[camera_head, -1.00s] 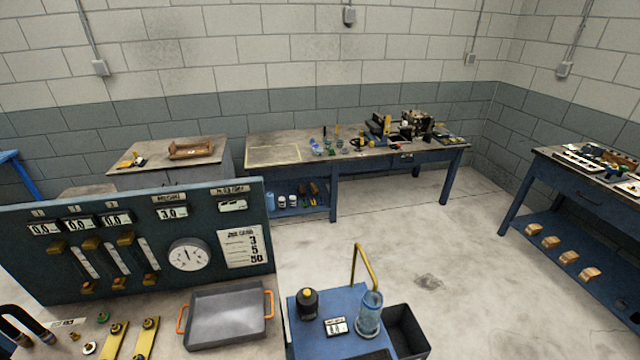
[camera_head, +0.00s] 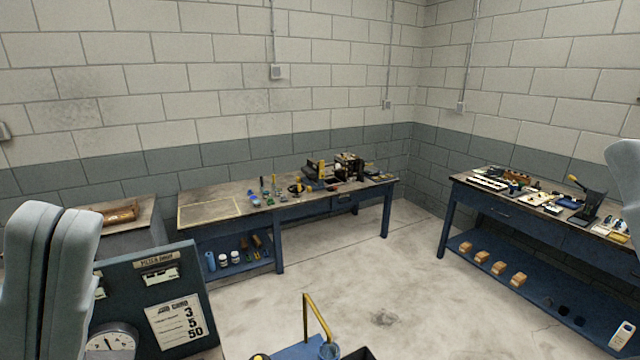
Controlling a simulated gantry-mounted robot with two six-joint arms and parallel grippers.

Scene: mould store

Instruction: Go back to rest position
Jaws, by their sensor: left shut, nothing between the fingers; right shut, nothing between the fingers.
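Neither of my grippers shows in the head view. A pale grey part of my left arm stands upright at the left edge, in front of the blue gauge panel. A small pale grey part of my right arm shows at the right edge. No task object is named. The gauge panel (camera_head: 205,290) is cut off by the bottom edge, with a round dial (camera_head: 110,343) and a printed card (camera_head: 174,322) on it.
A blue workbench (camera_head: 235,228) with tools and bottles stands along the back wall. Another blue bench (camera_head: 480,208) stands at the right, with several wooden blocks on its lower shelf. A brass hook (camera_head: 318,312) rises at bottom centre. Open concrete floor (camera_head: 400,270) lies between them.

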